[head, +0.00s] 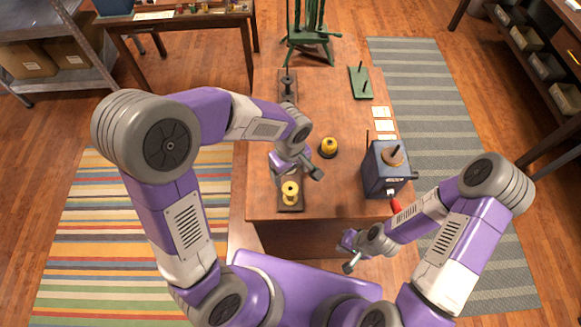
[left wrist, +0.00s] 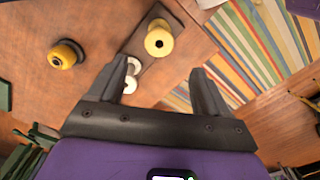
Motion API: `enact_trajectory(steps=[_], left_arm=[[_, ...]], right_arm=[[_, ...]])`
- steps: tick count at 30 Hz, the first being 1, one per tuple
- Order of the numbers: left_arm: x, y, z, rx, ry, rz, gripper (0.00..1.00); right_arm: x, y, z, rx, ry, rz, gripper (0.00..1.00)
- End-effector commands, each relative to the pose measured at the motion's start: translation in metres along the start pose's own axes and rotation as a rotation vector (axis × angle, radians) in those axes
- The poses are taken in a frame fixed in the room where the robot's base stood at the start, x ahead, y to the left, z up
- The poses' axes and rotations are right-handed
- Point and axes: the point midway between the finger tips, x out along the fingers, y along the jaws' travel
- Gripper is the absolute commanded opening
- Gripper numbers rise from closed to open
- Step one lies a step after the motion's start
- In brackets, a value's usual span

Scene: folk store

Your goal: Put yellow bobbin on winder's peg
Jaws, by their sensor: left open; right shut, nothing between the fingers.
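A yellow bobbin (head: 290,190) stands at the near end of a dark narrow board on the table; it also shows in the left wrist view (left wrist: 159,41). The winder (head: 385,176) is a dark blue box at the table's right side, with a tan disc and upright peg (head: 394,152) on top and a red handle (head: 396,206) in front. My left gripper (head: 298,172) is open and empty, above the board just behind the yellow bobbin; it shows in the left wrist view (left wrist: 163,88). My right gripper (head: 349,266) is shut and empty, in front of the table's near edge.
A yellow-and-black round object (head: 328,148) stands mid-table, right of my left gripper. White bobbins (left wrist: 131,84) are on the board, and a black piece (head: 287,84) is at its far end. A green peg base (head: 360,84), pale cards (head: 381,112) and a green stand (head: 308,38) lie farther back.

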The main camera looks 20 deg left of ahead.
Motion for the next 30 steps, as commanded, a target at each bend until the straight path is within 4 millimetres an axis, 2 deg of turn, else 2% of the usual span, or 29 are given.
enact_trajectory(steps=[1, 18, 24, 30], left_arm=[[0.009, 0.000, 0.000, 0.000, -0.001, -0.001, 0.78], [0.079, 0.000, 0.001, 0.002, -0.001, -0.001, 0.78], [0.093, 0.000, 0.001, 0.002, -0.001, 0.000, 0.78], [0.094, 0.000, 0.000, 0.002, -0.001, 0.000, 0.78]], right_arm=[[0.007, 0.003, 0.000, 0.000, 0.000, 0.000, 0.00], [0.061, 0.022, -0.003, 0.000, 0.001, 0.000, 0.00], [0.073, 0.027, -0.004, 0.000, 0.001, 0.000, 0.00], [0.073, 0.027, -0.004, 0.000, 0.001, 0.000, 0.00]])
